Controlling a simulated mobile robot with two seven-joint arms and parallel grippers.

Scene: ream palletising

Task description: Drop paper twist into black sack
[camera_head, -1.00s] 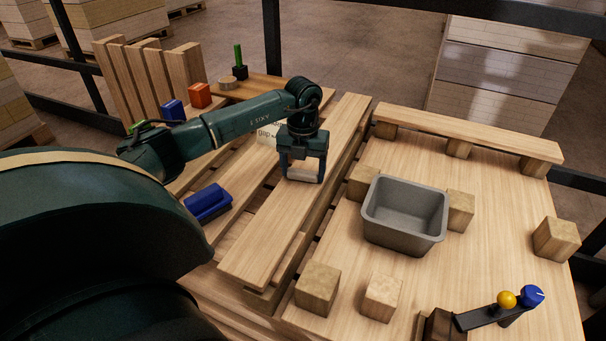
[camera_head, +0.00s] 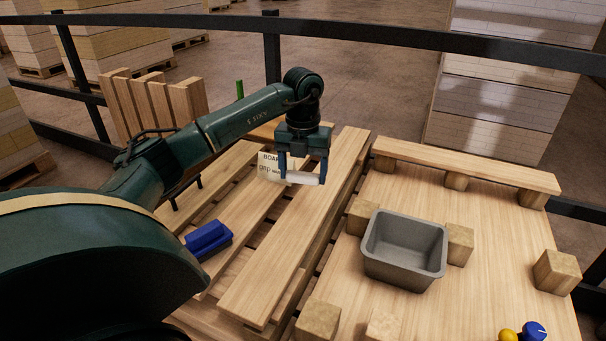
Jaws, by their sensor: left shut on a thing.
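My left gripper (camera_head: 302,180) hangs pointing down over the slatted wooden pallet (camera_head: 262,260). It is shut on a white paper twist (camera_head: 306,178), which lies crosswise between the fingers and is held above the boards. No black sack shows in this view. My right gripper is not in view.
A grey open bin (camera_head: 405,273) stands on the wooden table at right, among wooden blocks (camera_head: 556,272). A blue brush-like block (camera_head: 207,239) lies on the pallet. A small printed card (camera_head: 268,166) stands behind the gripper. A dark rail (camera_head: 400,37) runs behind.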

